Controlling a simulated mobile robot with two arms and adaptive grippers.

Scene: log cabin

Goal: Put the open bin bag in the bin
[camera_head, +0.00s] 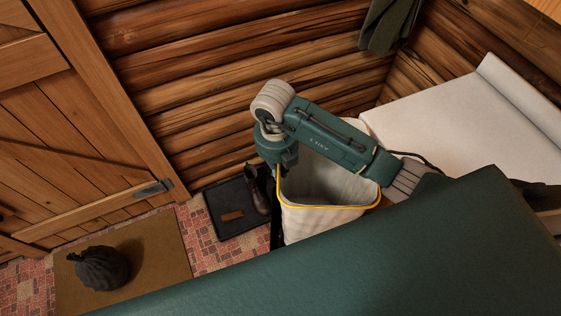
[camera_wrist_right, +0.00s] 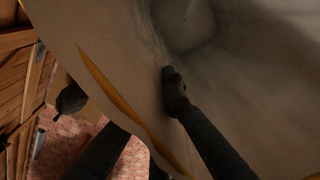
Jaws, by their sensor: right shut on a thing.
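The open bin bag (camera_head: 308,222) is pale and wide-mouthed, with a yellow band around its rim. It stands upright, its mouth facing up, in the middle of the head view. My right gripper (camera_head: 277,176) is at the left side of its rim. In the right wrist view one dark finger is inside the bag and one outside, so the gripper (camera_wrist_right: 150,112) is shut on the bag's wall (camera_wrist_right: 135,85). The bag's lower part is hidden, and I cannot make out a separate bin or tell whether the bag is in one. My left gripper is not in view.
A black tray (camera_head: 226,226) with a dark boot (camera_head: 259,193) lies left of the bag by the log wall. A tied dark bag (camera_head: 100,268) sits on a brown doormat (camera_head: 160,250) before the wooden door. A white-topped surface (camera_head: 435,110) stands at right.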

